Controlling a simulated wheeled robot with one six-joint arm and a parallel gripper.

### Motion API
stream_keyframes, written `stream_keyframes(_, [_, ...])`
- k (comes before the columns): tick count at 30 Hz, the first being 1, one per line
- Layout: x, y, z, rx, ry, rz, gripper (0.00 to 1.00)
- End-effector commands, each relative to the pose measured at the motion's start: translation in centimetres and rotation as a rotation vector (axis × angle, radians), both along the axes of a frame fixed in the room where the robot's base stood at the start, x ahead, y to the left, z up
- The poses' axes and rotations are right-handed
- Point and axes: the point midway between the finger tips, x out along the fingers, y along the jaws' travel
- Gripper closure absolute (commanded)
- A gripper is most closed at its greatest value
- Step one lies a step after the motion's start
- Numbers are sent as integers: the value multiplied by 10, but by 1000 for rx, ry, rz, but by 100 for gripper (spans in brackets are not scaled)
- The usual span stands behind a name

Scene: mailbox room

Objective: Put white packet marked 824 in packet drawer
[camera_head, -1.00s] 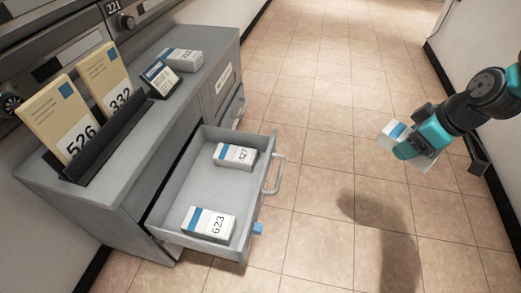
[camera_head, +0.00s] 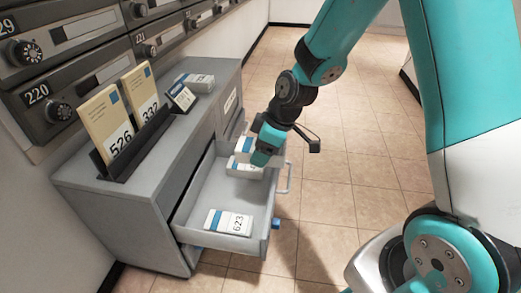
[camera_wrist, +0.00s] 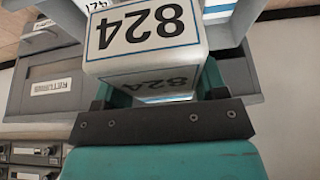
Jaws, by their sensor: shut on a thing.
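The white packet marked 824 (camera_wrist: 150,35) fills the upper middle of the wrist view, number upside down, between the jaws of my gripper (camera_wrist: 160,88). In the head view my gripper (camera_head: 258,152) is over the far part of the open packet drawer (camera_head: 213,187), and the held packet (camera_head: 244,146) is partly hidden by the teal finger. The gripper is shut on it. A white packet marked 623 (camera_head: 228,222) lies at the drawer's near end. Another white packet (camera_head: 243,170) lies at the far end, just below the held one and partly covered.
Two tan envelopes, 526 (camera_head: 107,127) and 332 (camera_head: 141,94), stand in a black rack on the cabinet top. A white box (camera_head: 197,81) lies behind them. A panel labelled RETURNS (camera_wrist: 30,105) shows in the wrist view. The drawer's middle floor is clear.

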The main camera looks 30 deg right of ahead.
Motion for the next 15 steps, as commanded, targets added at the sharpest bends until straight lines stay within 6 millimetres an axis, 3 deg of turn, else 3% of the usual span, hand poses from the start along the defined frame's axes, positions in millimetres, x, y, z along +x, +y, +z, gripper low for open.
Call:
stream_keyframes(1, [3, 5, -10, 0, 0, 4, 61])
stream_keyframes(15, [27, 39, -49, 1, -2, 5, 61])
